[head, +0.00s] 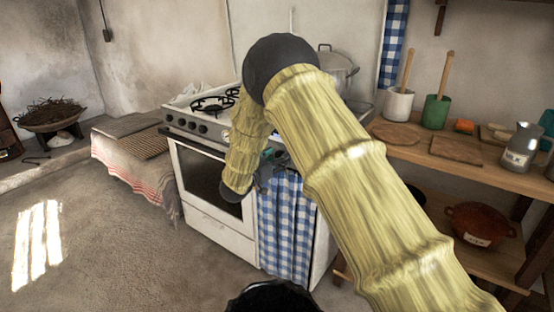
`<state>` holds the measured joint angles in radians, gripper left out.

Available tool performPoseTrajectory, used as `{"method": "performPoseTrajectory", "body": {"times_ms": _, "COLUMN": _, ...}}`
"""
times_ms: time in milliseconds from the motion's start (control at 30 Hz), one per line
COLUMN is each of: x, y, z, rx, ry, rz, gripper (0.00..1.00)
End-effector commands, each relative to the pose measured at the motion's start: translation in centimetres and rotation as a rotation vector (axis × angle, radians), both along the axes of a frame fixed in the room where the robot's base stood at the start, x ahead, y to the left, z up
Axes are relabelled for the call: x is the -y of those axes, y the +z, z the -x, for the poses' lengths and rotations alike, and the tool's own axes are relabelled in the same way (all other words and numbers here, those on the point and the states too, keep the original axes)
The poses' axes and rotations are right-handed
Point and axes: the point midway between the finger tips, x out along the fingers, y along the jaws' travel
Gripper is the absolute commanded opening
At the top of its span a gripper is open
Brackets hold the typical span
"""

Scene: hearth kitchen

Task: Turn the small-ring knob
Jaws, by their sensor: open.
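A white stove (212,208) stands against the back wall, with black burner rings on top. Its front panel carries a row of dark knobs (191,125). I cannot tell from here which of them is the small-ring knob, and my arm hides the panel's right end. My gripper (268,170) is at the stove's front right, by the top of the blue checked curtain. It is small and partly hidden by my arm. It is open, and I see nothing held in it. Whether it touches a knob cannot be told.
A metal pot (338,65) stands behind my arm. At the right, a wooden shelf table (400,150) holds boards, utensil pots and a milk jug (520,147). A cloth-covered bench (130,150) stands left of the stove. The floor (105,235) before it is clear.

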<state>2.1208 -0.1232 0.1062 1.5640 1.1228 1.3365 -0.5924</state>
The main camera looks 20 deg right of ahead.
Motion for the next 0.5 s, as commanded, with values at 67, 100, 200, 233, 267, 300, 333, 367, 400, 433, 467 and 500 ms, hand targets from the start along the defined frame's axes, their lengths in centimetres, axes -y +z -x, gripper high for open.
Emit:
{"method": "performPoseTrajectory", "body": {"times_ms": 67, "x": 0.14, "y": 0.00, "z": -0.11, "rx": 0.000, "ry": 0.000, "rz": 0.000, "gripper": 0.56}}
{"method": "performPoseTrajectory", "body": {"times_ms": 100, "x": 0.17, "y": 0.01, "z": -0.14, "rx": 0.000, "ry": 0.000, "rz": 0.000, "gripper": 0.56}}
{"method": "performPoseTrajectory", "body": {"times_ms": 200, "x": 0.17, "y": 0.01, "z": -0.14, "rx": 0.000, "ry": 0.000, "rz": 0.000, "gripper": 0.56}}
{"method": "performPoseTrajectory", "body": {"times_ms": 233, "x": 0.17, "y": 0.01, "z": -0.14, "rx": 0.000, "ry": 0.000, "rz": 0.000, "gripper": 0.56}}
{"method": "performPoseTrajectory", "body": {"times_ms": 267, "x": 0.16, "y": 0.01, "z": -0.15, "rx": 0.000, "ry": 0.000, "rz": 0.000, "gripper": 0.56}}
{"method": "performPoseTrajectory", "body": {"times_ms": 300, "x": 0.15, "y": 0.01, "z": -0.15, "rx": 0.000, "ry": 0.000, "rz": 0.000, "gripper": 0.56}}
{"method": "performPoseTrajectory", "body": {"times_ms": 333, "x": 0.15, "y": 0.01, "z": -0.15, "rx": 0.000, "ry": 0.000, "rz": 0.000, "gripper": 0.52}}
{"method": "performPoseTrajectory", "body": {"times_ms": 367, "x": 0.15, "y": 0.01, "z": -0.15, "rx": 0.000, "ry": 0.001, "rz": 0.000, "gripper": 0.47}}
{"method": "performPoseTrajectory", "body": {"times_ms": 400, "x": 0.15, "y": 0.01, "z": -0.14, "rx": 0.000, "ry": 0.001, "rz": 0.000, "gripper": 0.40}}
{"method": "performPoseTrajectory", "body": {"times_ms": 433, "x": 0.15, "y": 0.01, "z": -0.14, "rx": 0.000, "ry": 0.001, "rz": 0.000, "gripper": 0.34}}
{"method": "performPoseTrajectory", "body": {"times_ms": 467, "x": 0.14, "y": 0.01, "z": -0.15, "rx": 0.000, "ry": 0.001, "rz": 0.000, "gripper": 0.29}}
{"method": "performPoseTrajectory", "body": {"times_ms": 500, "x": 0.15, "y": 0.01, "z": -0.14, "rx": 0.000, "ry": 0.001, "rz": 0.000, "gripper": 0.21}}
